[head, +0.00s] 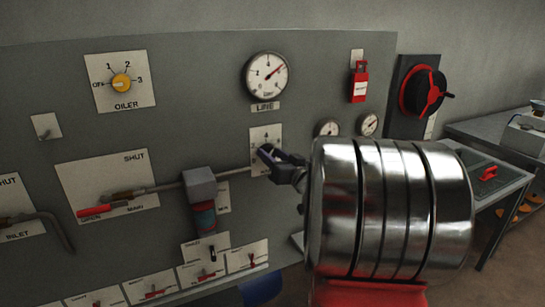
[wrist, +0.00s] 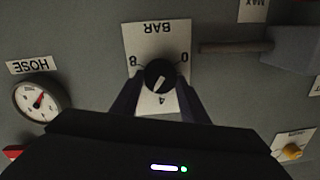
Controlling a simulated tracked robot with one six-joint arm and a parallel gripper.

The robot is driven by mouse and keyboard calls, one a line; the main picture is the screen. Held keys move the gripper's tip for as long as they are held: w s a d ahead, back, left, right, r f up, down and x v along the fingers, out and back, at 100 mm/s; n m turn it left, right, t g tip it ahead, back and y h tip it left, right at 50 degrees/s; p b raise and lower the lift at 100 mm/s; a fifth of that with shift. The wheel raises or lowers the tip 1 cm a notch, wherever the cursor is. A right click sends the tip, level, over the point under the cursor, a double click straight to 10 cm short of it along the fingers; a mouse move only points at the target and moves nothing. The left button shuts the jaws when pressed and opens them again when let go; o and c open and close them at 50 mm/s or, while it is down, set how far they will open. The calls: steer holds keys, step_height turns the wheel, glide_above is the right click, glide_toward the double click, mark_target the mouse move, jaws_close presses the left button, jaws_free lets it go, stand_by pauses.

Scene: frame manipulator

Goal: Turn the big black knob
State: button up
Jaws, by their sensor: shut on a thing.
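The black knob (wrist: 160,75) sits on a white plate marked BAR (wrist: 143,35), with 0, 4 and 8 around it, upside down in the wrist view. A pale mark shows on the knob's face, on the side towards the 4. My gripper (wrist: 160,83) is shut on the knob, with one dark finger on each side. In the head view my gripper (head: 270,157) meets the panel at the same white plate (head: 262,133), below the LINE gauge (head: 267,77). There the knob is mostly hidden by the fingers.
Left of the plate, a grey block (head: 200,184) and a pipe stand out from the panel. A yellow OILER knob (head: 121,83) is at the upper left.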

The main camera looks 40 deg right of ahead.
steer(key=n, duration=0.4)
steer(key=shift+a, duration=0.15)
steer(key=shift+w+a+f+n+g+h, duration=0.15)
steer(key=shift+n+h, duration=0.1)
steer(key=shift+n, duration=2)
steer(key=shift+s+a+n+g+h, duration=0.1)
steer(key=shift+n+h, duration=0.1)
steer(key=shift+n, duration=2.1)
steer(key=shift+w+a+f+n+g+h, duration=0.15)
steer(key=shift+n+h, duration=0.1)
steer(key=shift+n, duration=2)
steer(key=o, duration=1.1)
steer(key=shift+c, duration=0.2)
steer(key=shift+d+r, duration=0.1)
steer(key=shift+s, duration=0.1)
